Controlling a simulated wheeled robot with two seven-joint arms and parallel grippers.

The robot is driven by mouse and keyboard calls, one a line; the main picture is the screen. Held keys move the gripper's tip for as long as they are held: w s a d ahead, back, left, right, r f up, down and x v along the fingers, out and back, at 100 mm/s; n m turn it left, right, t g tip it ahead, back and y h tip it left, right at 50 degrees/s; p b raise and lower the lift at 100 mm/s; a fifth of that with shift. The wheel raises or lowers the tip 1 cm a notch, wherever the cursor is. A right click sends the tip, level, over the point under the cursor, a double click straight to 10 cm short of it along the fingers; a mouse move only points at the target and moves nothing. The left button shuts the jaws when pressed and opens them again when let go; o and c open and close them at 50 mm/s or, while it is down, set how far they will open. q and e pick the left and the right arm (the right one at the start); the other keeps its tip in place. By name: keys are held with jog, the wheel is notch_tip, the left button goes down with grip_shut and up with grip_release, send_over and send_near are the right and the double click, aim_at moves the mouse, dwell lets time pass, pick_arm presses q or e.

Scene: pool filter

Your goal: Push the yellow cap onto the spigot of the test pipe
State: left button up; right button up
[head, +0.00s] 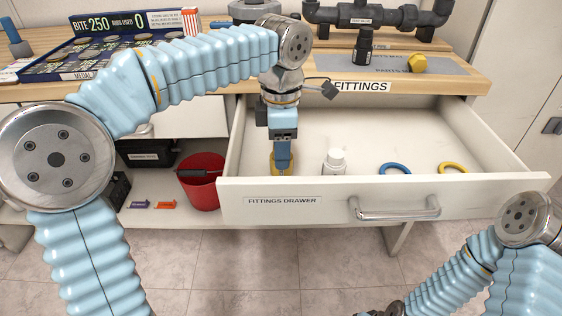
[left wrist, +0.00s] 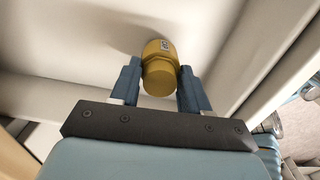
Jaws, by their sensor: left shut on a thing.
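A yellow cap (left wrist: 158,68) is between the two blue fingers of my left gripper (left wrist: 158,88) in the left wrist view, and both fingers are against its sides. In the head view my left gripper (head: 282,164) points down into the open drawer at its left end, and the cap is partly hidden behind the fingers. The dark grey test pipe (head: 378,16) stands on the bench at the back, with a branch and several fittings. I cannot tell clearly which end is the spigot. My right gripper is outside the picture; only my right arm shows at bottom right.
A red bin (head: 203,185) is below left.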

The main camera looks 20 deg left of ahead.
pick_arm(q)
jog(key=shift+r+p, duration=1.8)
jog(key=shift+r, duration=1.3)
